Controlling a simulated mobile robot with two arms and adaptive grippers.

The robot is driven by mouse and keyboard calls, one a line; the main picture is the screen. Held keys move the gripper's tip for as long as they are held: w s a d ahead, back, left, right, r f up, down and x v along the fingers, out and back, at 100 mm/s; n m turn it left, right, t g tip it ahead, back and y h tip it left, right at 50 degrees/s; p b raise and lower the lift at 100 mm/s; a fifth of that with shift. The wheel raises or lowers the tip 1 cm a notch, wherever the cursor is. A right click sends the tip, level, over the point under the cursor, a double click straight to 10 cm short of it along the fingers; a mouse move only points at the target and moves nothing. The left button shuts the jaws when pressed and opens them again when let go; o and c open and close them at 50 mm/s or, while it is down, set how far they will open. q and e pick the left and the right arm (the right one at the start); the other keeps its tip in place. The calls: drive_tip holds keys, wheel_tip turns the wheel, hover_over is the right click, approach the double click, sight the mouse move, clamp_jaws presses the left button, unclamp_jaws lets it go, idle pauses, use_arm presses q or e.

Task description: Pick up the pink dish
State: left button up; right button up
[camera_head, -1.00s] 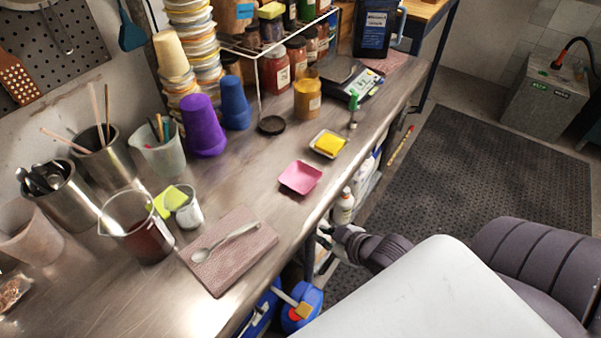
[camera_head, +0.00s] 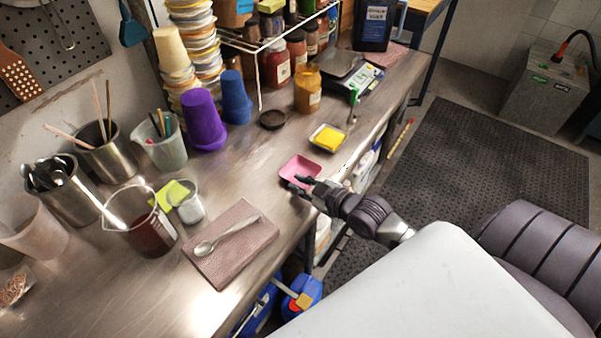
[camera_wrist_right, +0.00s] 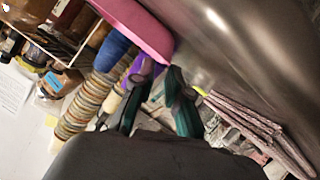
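The pink dish (camera_head: 299,167) is a shallow square dish on the steel bench, near its front edge. In the right wrist view the pink dish (camera_wrist_right: 138,24) shows as a pink slab at the top, just beyond the fingertips. My right gripper (camera_head: 299,184) is at the dish's near edge in the head view and covers a little of it. In the right wrist view the right gripper (camera_wrist_right: 153,80) has its two dark fingers apart with no object held between them. I cannot tell whether a finger touches the dish. My left gripper is out of view.
A white dish with a yellow block (camera_head: 328,138) stands behind the pink dish. A spoon lies on a pinkish mat (camera_head: 236,252) to the left. Purple (camera_head: 204,120) and blue (camera_head: 236,98) cups stand farther back. The bench between is mostly clear.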

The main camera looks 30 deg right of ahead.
drive_tip(key=p+x, duration=0.1)
drive_tip(key=x, duration=0.3)
drive_tip(key=shift+w+a+r, duration=0.1)
drive_tip(key=shift+w+a, duration=0.1)
drive_tip(key=shift+w+a+f, duration=0.1)
drive_tip(key=shift+w+f, duration=0.2)
drive_tip(key=shift+w, duration=0.1)
drive_tip(key=shift+s, duration=0.1)
clamp_jaws()
